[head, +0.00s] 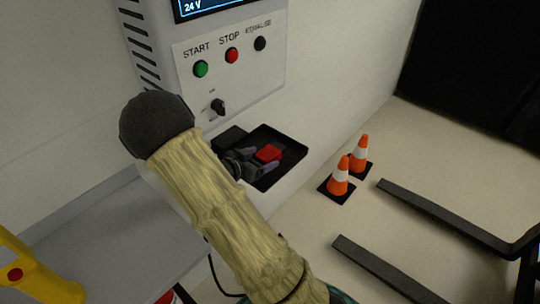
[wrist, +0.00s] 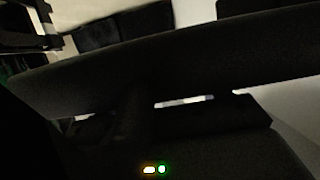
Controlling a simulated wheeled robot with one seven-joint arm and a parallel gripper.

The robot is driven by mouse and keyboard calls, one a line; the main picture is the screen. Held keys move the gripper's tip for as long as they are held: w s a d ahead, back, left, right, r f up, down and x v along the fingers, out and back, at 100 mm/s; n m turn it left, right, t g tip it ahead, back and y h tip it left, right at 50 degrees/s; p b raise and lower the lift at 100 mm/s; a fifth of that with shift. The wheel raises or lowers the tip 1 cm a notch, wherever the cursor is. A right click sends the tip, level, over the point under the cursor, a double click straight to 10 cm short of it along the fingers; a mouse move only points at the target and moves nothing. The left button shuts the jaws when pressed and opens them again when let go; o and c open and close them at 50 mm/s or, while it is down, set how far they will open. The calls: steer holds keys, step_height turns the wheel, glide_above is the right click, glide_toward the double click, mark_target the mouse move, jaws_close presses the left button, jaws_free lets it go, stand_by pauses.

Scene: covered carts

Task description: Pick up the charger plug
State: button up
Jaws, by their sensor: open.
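A red block-like piece (head: 268,152), which looks like the charger plug, sits in a shallow black tray (head: 292,146) below the control panel. My gripper (head: 262,160) is at the tray, with its dark grey fingers open close beside the red piece. I cannot tell whether the fingers touch it or straddle it. My covered arm hides the left part of the tray. The wrist view is very dark and does not show the red piece clearly.
A charger cabinet (head: 205,90) with green, red and black buttons and a knob stands behind the tray. Two orange cones (head: 339,178) and dark fork-like bars (head: 440,215) are on the floor to the right. A yellow object (head: 30,272) is at lower left.

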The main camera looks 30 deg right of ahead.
mark_target(272, 152)
steer(key=shift+x, duration=1.2)
steer(key=c, duration=1.2)
